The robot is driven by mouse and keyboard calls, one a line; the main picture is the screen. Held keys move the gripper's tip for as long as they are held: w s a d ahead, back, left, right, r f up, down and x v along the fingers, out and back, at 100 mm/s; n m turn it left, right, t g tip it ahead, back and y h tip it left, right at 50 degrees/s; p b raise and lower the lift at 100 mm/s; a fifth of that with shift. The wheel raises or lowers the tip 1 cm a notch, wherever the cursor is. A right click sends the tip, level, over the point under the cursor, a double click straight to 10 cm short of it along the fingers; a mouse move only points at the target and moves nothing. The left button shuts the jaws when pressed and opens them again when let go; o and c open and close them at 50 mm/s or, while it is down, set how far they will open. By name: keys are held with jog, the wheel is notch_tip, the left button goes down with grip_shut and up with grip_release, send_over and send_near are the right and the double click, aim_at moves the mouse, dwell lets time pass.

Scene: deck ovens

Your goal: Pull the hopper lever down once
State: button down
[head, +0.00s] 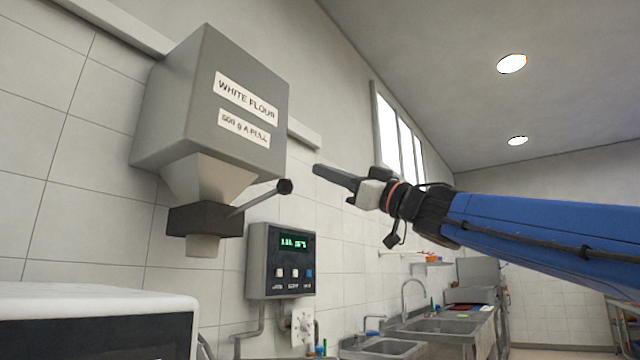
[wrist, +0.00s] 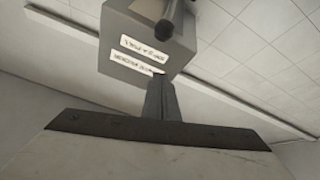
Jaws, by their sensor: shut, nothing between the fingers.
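The grey hopper (head: 180,105) hangs on the tiled wall, labelled "WHITE FLOUR" and "500 g A PULL". Its lever (head: 285,186) is a thin rod rising to the right from the dark valve block (head: 200,219), ending in a black knob. My gripper (head: 316,170) is shut and empty, its tips to the right of the knob and slightly higher in the picture, with a visible gap. In the wrist view the shut fingers (wrist: 159,80) point toward the hopper (wrist: 118,25), and the dark knob (wrist: 165,28) shows beyond the tips.
A control box (head: 282,262) with a green display is on the wall below the lever. A white-topped oven (head: 90,302) stands at lower left. Steel sinks (head: 440,326) line the wall behind at right. The air between my gripper and the knob is clear.

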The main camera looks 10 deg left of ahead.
jog(key=shift+a+r+n+g, duration=0.1)
jog(key=shift+r+n+g, duration=0.05)
jog(key=shift+n+g, duration=0.15)
jog(key=shift+a, duration=0.1)
jog(key=w+a+r, duration=0.1)
jog(key=w+a, duration=0.2)
jog(key=a, duration=0.5)
jog(key=shift+w+a, duration=0.25)
jog(key=shift+w, duration=0.15)
dwell(0.6)
jog(key=shift+f, duration=0.1)
